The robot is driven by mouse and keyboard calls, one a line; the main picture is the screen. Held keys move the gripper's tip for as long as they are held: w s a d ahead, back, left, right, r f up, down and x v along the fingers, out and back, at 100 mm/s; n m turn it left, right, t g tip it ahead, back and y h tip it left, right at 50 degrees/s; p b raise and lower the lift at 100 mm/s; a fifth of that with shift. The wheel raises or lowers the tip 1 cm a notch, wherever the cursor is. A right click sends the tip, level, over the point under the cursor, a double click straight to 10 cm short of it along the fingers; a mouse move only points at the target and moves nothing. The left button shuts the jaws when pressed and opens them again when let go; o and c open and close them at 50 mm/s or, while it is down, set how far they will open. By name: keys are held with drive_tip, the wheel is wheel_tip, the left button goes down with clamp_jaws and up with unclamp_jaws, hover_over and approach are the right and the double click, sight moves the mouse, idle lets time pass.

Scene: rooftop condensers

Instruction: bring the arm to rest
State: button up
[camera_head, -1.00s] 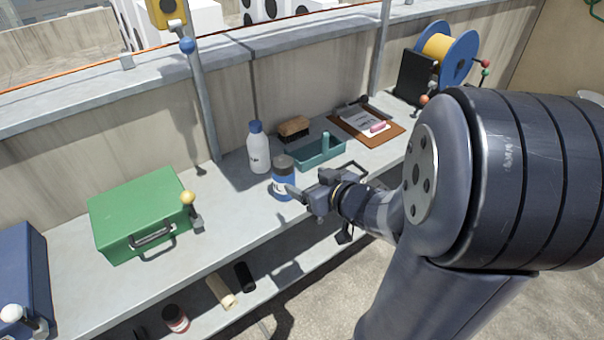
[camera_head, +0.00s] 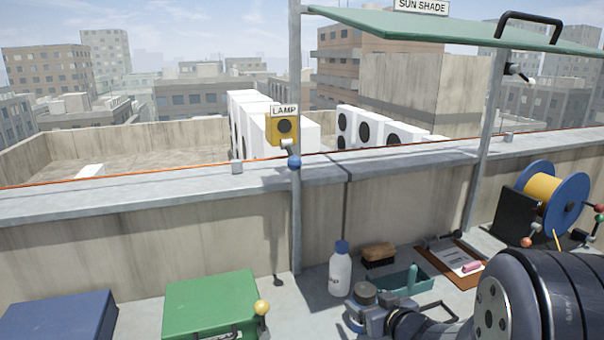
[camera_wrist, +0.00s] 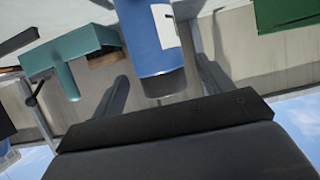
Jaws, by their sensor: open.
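My gripper (camera_head: 366,318) is low over the bench in the head view, right beside a blue jar with a grey lid (camera_head: 362,294). In the wrist view my gripper (camera_wrist: 163,88) has its two fingers spread apart. The blue jar with a white label (camera_wrist: 146,35) shows between and beyond the fingers there. I cannot tell whether a finger touches it. My arm reaches in from the lower right of the head view, and its lower part is cut off by the frame.
A white bottle (camera_head: 340,274), brush (camera_head: 379,255), teal tray (camera_head: 405,285) and clipboard (camera_head: 448,262) stand close around my gripper. A green case (camera_head: 210,303) and blue case (camera_head: 58,318) are left. A cable spool (camera_head: 552,195) stands right. A post (camera_head: 296,215) and parapet rise behind.

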drive_tip(key=x, duration=0.3)
drive_tip(key=shift+f+b, duration=0.3)
drive_tip(key=shift+r+p, duration=0.5)
drive_tip(key=shift+r, duration=0.3)
drive_tip(key=shift+s+r, duration=0.1)
drive_tip(key=shift+r, duration=0.5)
drive_tip(key=shift+f, duration=0.1)
